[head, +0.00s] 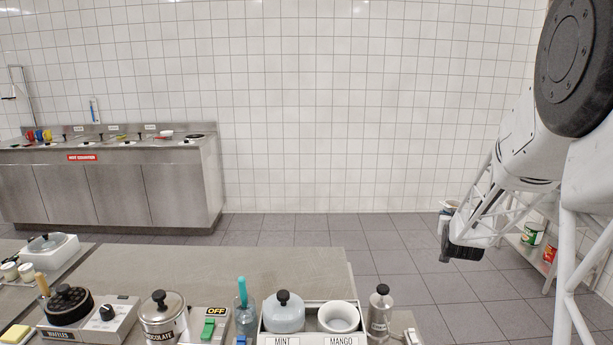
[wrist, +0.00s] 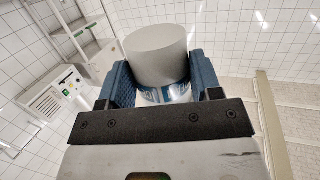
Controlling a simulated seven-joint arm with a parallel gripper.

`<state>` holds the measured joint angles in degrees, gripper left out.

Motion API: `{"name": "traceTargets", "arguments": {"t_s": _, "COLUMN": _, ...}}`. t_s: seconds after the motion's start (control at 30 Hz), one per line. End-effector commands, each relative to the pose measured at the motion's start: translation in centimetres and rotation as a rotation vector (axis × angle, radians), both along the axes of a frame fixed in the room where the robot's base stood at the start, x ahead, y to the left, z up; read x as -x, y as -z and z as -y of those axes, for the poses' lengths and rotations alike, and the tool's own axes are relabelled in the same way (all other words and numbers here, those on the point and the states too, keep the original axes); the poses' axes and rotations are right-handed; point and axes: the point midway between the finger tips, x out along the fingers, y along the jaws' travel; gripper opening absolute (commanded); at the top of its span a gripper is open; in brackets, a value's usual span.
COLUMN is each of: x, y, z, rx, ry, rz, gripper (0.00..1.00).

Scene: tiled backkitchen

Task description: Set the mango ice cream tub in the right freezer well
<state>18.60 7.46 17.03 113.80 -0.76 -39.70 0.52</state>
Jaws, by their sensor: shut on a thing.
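My gripper (wrist: 148,95) is shut on a tub (wrist: 157,56) with a plain grey round end and a blue and white band, held between blue finger pads. Its flavour cannot be read. In the head view my gripper (head: 448,212) is at the right, beyond the counter and well away from the wells, and the tub (head: 451,204) shows small there. The freezer box (head: 262,325) at the counter's front has two wells. The left one, labelled MINT, has a grey lid (head: 284,313) with a black knob. The right one, labelled MANGO (head: 339,317), shows an uncovered white round rim.
A grey bottle (head: 380,312) stands just right of the freezer box. A cup with a teal-handled tool (head: 244,312), a switch box (head: 209,326) and a chocolate pot (head: 162,316) stand to its left. The counter behind (head: 235,270) is clear. Cans (head: 532,234) stand on a low shelf at right.

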Motion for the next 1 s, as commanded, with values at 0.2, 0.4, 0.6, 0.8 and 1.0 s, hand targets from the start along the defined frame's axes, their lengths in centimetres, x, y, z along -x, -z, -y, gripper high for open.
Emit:
{"name": "traceTargets", "arguments": {"t_s": 0.2, "x": -1.8, "y": 0.0, "z": -6.4, "rx": 0.001, "ry": -0.076, "rz": 0.000, "gripper": 0.32}}
{"name": "traceTargets", "arguments": {"t_s": 0.4, "x": -3.0, "y": 0.0, "z": -12.1, "rx": 0.001, "ry": -0.143, "rz": 0.000, "gripper": 0.31}}
{"name": "traceTargets", "arguments": {"t_s": 0.6, "x": -3.7, "y": -0.1, "z": -17.9, "rx": 0.001, "ry": -0.210, "rz": 0.001, "gripper": 0.31}}
{"name": "traceTargets", "arguments": {"t_s": 0.8, "x": -4.1, "y": 0.0, "z": -23.0, "rx": 0.001, "ry": -0.269, "rz": 0.000, "gripper": 0.31}}
{"name": "traceTargets", "arguments": {"t_s": 1.0, "x": -4.2, "y": 0.0, "z": -26.2, "rx": 0.000, "ry": -0.305, "rz": 0.000, "gripper": 0.31}}
